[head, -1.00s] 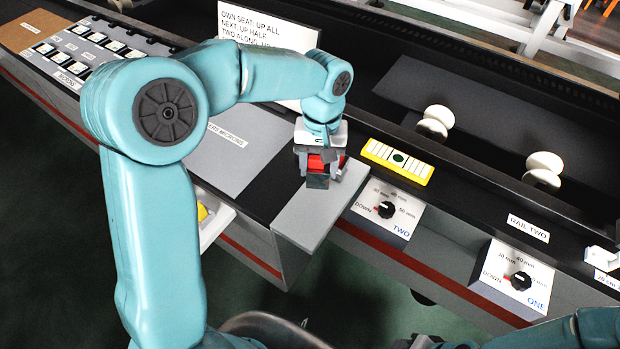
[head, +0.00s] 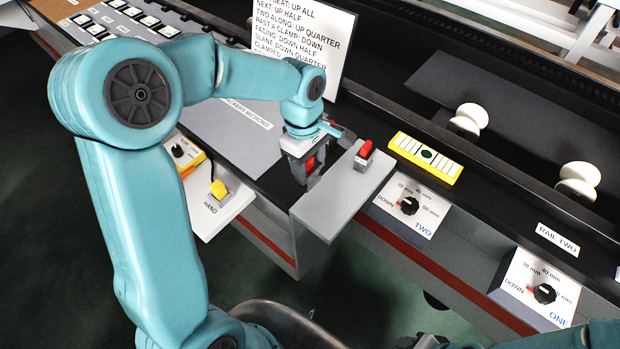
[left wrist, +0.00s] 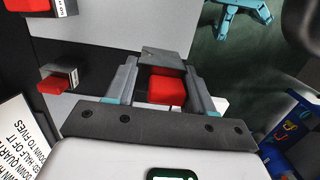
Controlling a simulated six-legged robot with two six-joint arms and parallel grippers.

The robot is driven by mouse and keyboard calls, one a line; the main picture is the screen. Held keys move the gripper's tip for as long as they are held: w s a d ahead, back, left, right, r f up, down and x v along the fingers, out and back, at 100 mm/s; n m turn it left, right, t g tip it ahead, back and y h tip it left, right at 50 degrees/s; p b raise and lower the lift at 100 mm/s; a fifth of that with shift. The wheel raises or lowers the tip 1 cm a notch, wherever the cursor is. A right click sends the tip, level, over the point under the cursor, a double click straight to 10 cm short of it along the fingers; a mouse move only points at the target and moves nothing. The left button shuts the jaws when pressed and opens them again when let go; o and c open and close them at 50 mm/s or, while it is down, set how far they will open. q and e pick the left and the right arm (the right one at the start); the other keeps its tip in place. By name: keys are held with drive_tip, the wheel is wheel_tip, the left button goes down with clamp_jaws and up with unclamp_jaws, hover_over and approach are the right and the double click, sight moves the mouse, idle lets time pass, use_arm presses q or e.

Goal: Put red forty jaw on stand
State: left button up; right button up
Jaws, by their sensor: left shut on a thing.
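My left gripper (head: 305,172) is shut on a red and grey jaw (head: 311,163), held beside the left edge of a light grey slab (head: 335,205). The held jaw's red block (left wrist: 167,88) shows between the fingers in the left wrist view. Its size marking cannot be read. Another red-topped grey jaw (head: 363,155) stands upright on the slab. The left wrist view shows two red-and-grey jaws to the left, one at the upper edge (left wrist: 42,6) and one lower (left wrist: 58,80). My right gripper is not in view.
A white sign (head: 290,40) stands behind the arm. A yellow gauge plate (head: 425,158) lies right of the slab. Dial panels TWO (head: 412,207) and ONE (head: 540,287) are on the front. A HAND shelf with a yellow knob (head: 218,189) is at left. White rollers stand at right.

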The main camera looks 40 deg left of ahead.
sight(309, 181)
use_arm(q)
wheel_tip(309, 181, down, 6)
drive_tip(key=shift+f, duration=0.1)
idle(0.4)
drive_tip(key=shift+f, duration=0.15)
drive_tip(key=o, duration=1.4)
